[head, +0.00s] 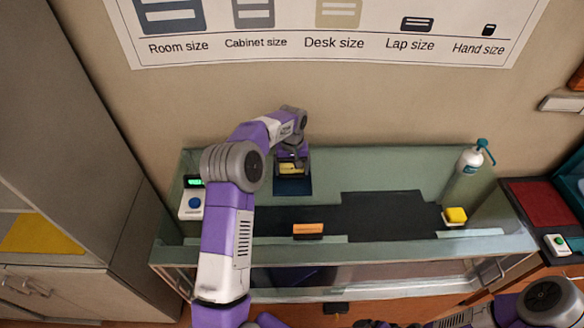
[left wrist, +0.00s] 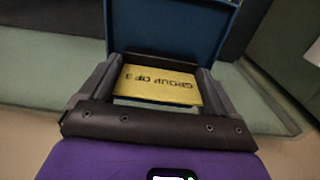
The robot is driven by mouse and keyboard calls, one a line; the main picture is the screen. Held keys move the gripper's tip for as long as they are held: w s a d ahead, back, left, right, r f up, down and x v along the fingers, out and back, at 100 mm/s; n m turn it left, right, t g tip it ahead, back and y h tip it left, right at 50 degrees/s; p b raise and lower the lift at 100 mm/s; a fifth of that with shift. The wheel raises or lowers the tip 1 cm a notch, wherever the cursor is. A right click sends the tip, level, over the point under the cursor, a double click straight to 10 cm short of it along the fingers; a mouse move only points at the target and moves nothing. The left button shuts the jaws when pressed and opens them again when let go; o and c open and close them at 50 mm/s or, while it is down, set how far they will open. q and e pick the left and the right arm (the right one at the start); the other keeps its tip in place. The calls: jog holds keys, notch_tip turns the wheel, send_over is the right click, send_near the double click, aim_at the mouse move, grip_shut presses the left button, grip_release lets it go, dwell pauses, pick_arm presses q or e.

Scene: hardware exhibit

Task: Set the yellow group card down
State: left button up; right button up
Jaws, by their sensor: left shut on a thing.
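The yellow group card (left wrist: 157,86) lies between the two fingers of my left gripper (left wrist: 160,82) in the left wrist view. Its lettering appears upside down and begins "GROUP OF"; the last character is hard to read. In the head view my left gripper (head: 292,171) is at the back of the glass-topped case, with a strip of the yellow card (head: 290,167) showing. A dark blue panel (head: 292,187) is just in front of the gripper; the left wrist view shows a blue panel (left wrist: 170,25) beyond the card. I cannot tell whether the card touches it. My right gripper is not clearly visible.
On the glass case (head: 345,257) are an orange block (head: 308,230), a yellow block (head: 456,215) and a white spray bottle (head: 470,160). A device with a blue button (head: 192,204) stands at the left. The dark middle strip (head: 385,215) has bare room.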

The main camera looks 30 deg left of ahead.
aim_at(292, 174)
pick_arm(q)
jog(key=o, duration=0.7)
jog(key=shift+f, duration=0.1)
jog(key=shift+o, duration=0.2)
notch_tip(292, 174, up, 12)
jog(key=shift+r, duration=0.2)
